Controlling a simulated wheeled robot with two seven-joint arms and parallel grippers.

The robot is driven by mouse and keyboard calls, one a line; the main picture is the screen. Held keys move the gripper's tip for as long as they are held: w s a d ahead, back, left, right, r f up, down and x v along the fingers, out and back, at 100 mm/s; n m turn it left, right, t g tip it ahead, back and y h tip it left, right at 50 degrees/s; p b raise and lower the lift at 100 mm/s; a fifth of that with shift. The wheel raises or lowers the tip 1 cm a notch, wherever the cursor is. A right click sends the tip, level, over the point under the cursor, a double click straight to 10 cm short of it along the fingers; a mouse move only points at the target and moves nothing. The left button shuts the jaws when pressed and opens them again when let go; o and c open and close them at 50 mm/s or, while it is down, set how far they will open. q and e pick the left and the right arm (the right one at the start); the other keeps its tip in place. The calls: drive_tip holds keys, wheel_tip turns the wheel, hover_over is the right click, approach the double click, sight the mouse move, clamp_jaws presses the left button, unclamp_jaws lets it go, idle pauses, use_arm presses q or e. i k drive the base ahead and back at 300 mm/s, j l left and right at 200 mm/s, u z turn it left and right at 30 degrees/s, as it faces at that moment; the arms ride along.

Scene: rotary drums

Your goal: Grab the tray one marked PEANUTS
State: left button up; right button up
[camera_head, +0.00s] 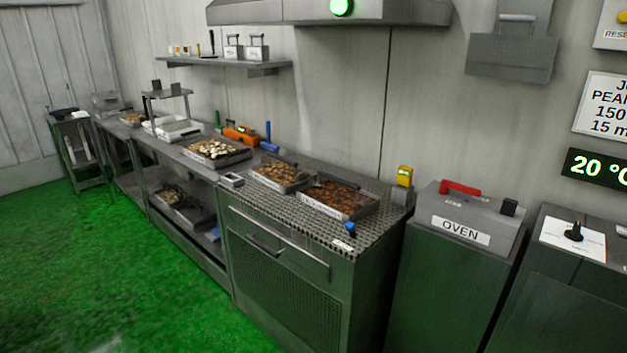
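Two metal trays of brown nut-like pieces stand side by side on the perforated top of a steel unit. The nearer, right tray (360,210) has a pale label on its front wall, too small to read surely. The other brown-filled tray (281,187) stands just left and behind it. A third tray (222,163), with pale pieces, sits farther left on the counter. I cannot tell from the lettering which tray is marked PEANUTS. Neither of my grippers shows in the head view.
An oven box (470,220) with a red handle stands right of the unit. A yellow device (404,176) is beside the right tray. A blue knob (350,229) is at the unit's front edge. A hood (330,12) hangs above. The green floor (110,260) in front is clear.

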sight(284, 175)
drive_tip(key=i+j+z, duration=0.75)
drive_tip(key=j+z, duration=0.2)
